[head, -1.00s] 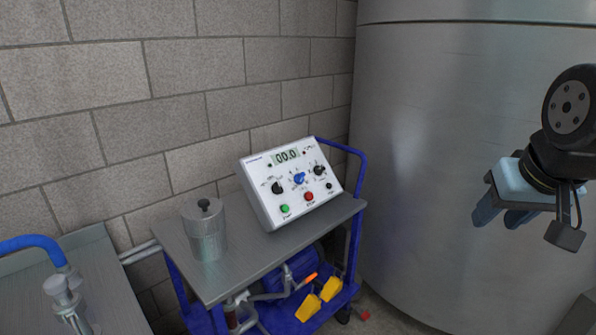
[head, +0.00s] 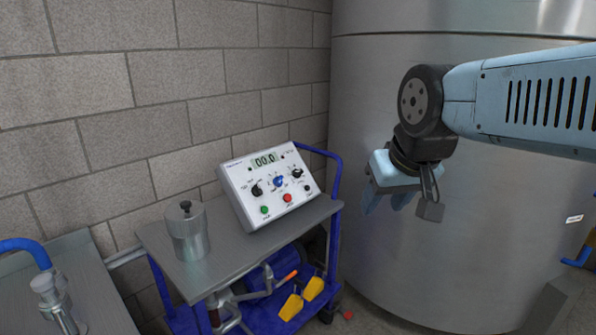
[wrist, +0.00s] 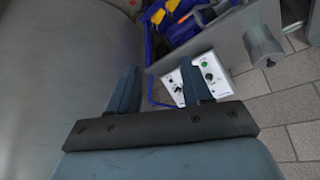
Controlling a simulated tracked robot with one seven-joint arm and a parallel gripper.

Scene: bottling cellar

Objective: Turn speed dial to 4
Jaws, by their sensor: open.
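A white control box (head: 236,206) stands on the grey top of a blue cart, its sloped panel facing me. Its display reads 00.0. A blue knob (head: 279,182) sits mid-panel between two black knobs (head: 257,190) and (head: 297,173); I cannot read which is the speed dial or its setting. A green button (head: 264,210) and a red button (head: 287,198) are below. My gripper (head: 386,203) is open and empty, to the right of the box and apart from it. In the wrist view, the box (wrist: 172,83) shows beyond the fingers, partly hidden by one.
A metal canister (head: 187,235) with a black knob stands left of the box on the cart top (head: 232,262). The cart's blue handle (head: 337,190) rises between box and gripper. A large steel tank (head: 370,100) stands behind my gripper. A brick wall is behind the cart.

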